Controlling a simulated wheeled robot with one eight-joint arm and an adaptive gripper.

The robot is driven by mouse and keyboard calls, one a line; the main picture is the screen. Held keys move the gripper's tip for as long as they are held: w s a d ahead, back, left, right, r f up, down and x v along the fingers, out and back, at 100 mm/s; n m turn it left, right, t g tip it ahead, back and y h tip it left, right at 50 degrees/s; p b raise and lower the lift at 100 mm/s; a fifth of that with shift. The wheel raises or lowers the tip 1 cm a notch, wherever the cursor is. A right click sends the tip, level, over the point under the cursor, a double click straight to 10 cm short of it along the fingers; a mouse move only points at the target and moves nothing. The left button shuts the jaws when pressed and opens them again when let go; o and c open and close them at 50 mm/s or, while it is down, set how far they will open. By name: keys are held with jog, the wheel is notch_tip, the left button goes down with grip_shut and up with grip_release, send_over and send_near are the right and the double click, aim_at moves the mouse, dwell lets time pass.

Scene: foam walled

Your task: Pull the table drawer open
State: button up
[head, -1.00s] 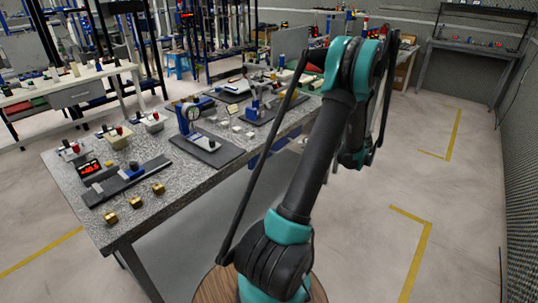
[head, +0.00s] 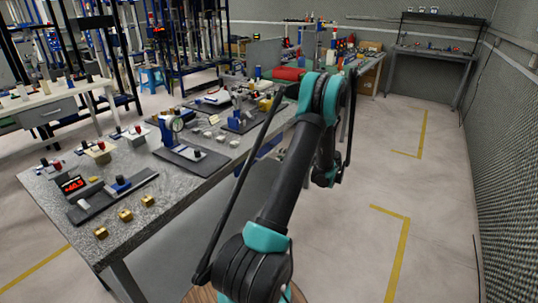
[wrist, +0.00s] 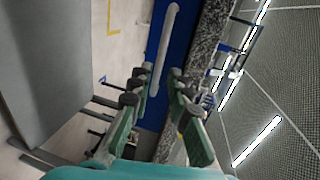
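The blue table drawer (wrist: 178,40) fills the upper middle of the wrist view, with a long pale grey handle (wrist: 165,45) on its front. The drawer lies under the grey speckled top of the workbench (head: 105,207); in the head view only a little blue (head: 268,146) shows below the top, beside my arm. My gripper (wrist: 157,85) points at the drawer front with its green, dark-tipped fingers apart. The handle's lower end shows in the gap between the fingertips; I cannot tell whether they touch it.
Gauges, brass blocks (head: 126,215) and small fixtures stand on the bench top. A white table (head: 75,95) with a grey drawer stands at left. A dark shelf desk (head: 432,55) is at the far right. The floor right of my arm is clear, marked with yellow lines.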

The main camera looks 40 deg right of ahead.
aim_at(269, 153)
jog(key=x, duration=0.7)
jog(key=shift+w, duration=0.15)
grip_shut()
